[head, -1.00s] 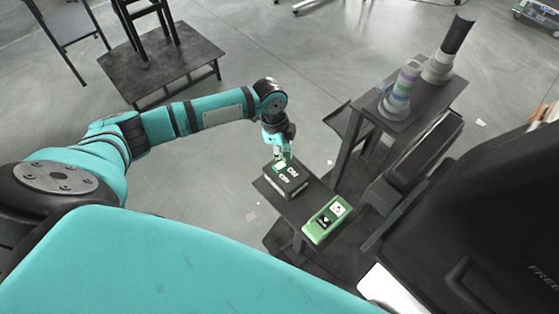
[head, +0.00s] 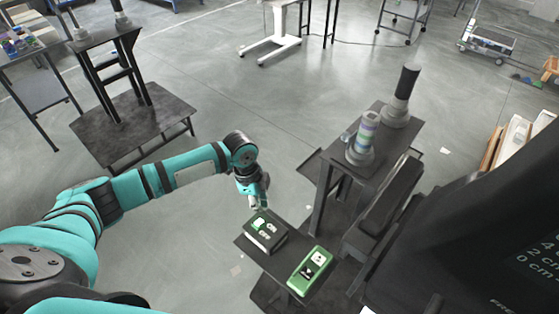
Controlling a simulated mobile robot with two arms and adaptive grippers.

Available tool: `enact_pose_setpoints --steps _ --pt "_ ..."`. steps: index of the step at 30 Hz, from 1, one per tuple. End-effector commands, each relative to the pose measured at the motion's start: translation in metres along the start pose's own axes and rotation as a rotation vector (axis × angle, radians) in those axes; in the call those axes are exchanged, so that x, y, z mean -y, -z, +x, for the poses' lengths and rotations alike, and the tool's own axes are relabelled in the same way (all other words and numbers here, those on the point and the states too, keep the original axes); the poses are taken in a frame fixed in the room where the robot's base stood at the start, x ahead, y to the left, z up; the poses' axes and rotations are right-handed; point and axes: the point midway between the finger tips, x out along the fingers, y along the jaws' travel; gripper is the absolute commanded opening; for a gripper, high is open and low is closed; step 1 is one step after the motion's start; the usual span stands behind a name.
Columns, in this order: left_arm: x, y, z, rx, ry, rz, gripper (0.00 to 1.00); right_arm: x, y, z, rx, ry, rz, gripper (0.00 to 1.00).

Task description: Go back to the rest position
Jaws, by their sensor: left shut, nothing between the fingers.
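My left arm comes in from the left, and its gripper (head: 256,201) hangs pointing down just above a control box. The gripper is small in the picture and its fingers look closed, with nothing held. The control box (head: 264,233) is dark with green-edged buttons and sits on a dark shelf. A green box (head: 311,268) with black and white controls lies to its right on the same shelf. The right gripper does not show.
A dark column stand (head: 385,135) carries a banded cylinder (head: 362,142) and a black-topped cylinder (head: 402,92). A low dark platform (head: 150,128) with a column stands at the upper left. A white-legged table (head: 270,45) is behind. Grey floor is open between them.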

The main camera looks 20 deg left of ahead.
Motion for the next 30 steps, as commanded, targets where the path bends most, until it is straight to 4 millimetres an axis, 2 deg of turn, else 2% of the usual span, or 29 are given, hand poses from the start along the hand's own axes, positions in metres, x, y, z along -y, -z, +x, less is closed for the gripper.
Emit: enact_pose_setpoints --steps 5,8,11,15,19,23,30 --pt "-0.002 0.002 0.001 -0.002 -0.001 0.001 0.0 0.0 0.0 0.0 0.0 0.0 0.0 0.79" --pt "-0.015 0.014 0.008 -0.015 -0.005 0.002 0.0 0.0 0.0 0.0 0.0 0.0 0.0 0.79" --pt "-0.044 0.041 0.021 -0.049 -0.004 -0.011 0.0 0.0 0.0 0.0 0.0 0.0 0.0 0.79" --pt "-0.097 0.085 0.031 -0.127 0.023 -0.106 0.0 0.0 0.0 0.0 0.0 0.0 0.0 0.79" --pt "-0.135 0.104 0.023 -0.193 0.069 -0.282 0.0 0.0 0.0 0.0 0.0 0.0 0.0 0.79" --pt "-0.163 0.098 0.009 -0.226 0.122 -0.508 0.0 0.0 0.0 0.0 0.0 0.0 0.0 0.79" --pt "-0.193 0.06 -0.011 -0.207 0.201 -0.837 0.0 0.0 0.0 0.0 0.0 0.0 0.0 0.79"
